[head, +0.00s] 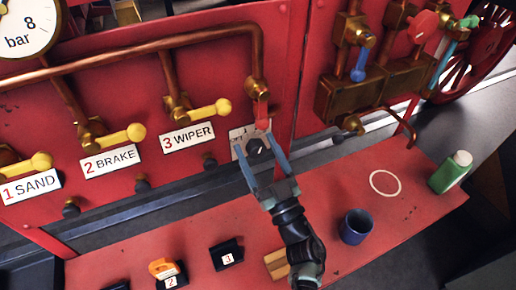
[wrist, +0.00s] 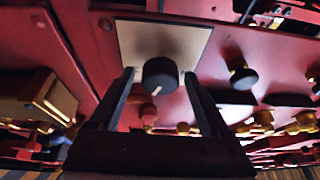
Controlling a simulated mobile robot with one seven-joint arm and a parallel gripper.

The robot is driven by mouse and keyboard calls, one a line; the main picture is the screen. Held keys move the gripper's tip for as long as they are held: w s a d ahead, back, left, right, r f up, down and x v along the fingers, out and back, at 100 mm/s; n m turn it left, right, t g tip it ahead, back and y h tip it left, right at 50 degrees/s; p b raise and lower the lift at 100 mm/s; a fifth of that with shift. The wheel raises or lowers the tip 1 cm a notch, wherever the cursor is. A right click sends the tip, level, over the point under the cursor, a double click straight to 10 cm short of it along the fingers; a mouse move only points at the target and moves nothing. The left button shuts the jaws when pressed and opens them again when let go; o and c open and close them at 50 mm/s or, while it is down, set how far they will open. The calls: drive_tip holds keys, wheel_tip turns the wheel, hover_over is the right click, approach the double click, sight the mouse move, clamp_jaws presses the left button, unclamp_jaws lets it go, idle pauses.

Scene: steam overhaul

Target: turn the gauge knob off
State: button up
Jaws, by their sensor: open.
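The gauge knob (wrist: 160,76) is a round black knob with a white pointer mark, on a pale plate (wrist: 150,42) on the red panel. In the wrist view the pointer slants toward the lower left. In the head view the knob (head: 257,147) sits right of the 3 WIPER label, and the plate's lettering is mostly covered. My gripper (wrist: 160,78) is open, with one finger on each side of the knob. It also shows at the panel in the head view (head: 258,146). I cannot tell whether the fingers touch the knob.
Yellow-handled valves for SAND (head: 28,164), BRAKE (head: 124,136) and WIPER (head: 211,110) line the panel at left. A brass valve block (head: 372,88) is at right. The red shelf (head: 330,190) below holds a blue cup (head: 355,226) and a green bottle (head: 451,172).

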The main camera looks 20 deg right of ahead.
clamp_jaws()
drive_tip(key=shift+n, duration=0.5)
drive_tip(key=n+g+y, duration=0.1)
drive_tip(key=n+y, duration=0.2)
drive_tip(key=n, duration=0.2)
drive_tip(key=n+y, duration=0.1)
drive_tip(key=n, duration=0.1)
drive_tip(key=n+g+y, duration=0.1)
drive_tip(key=n, duration=0.2)
drive_tip(key=shift+a, duration=0.1)
drive_tip(key=n+g+y, duration=0.1)
drive_tip(key=n+g, duration=0.1)
drive_tip(key=n, duration=0.3)
drive_tip(key=shift+p, duration=0.4)
drive_tip(key=shift+a+f+n+g+p, duration=0.15)
drive_tip(key=shift+n+g+p, duration=0.6)
drive_tip(key=shift+n, duration=1.25)
drive_tip(key=shift+f+g, duration=0.1)
drive_tip(key=shift+g, duration=0.15)
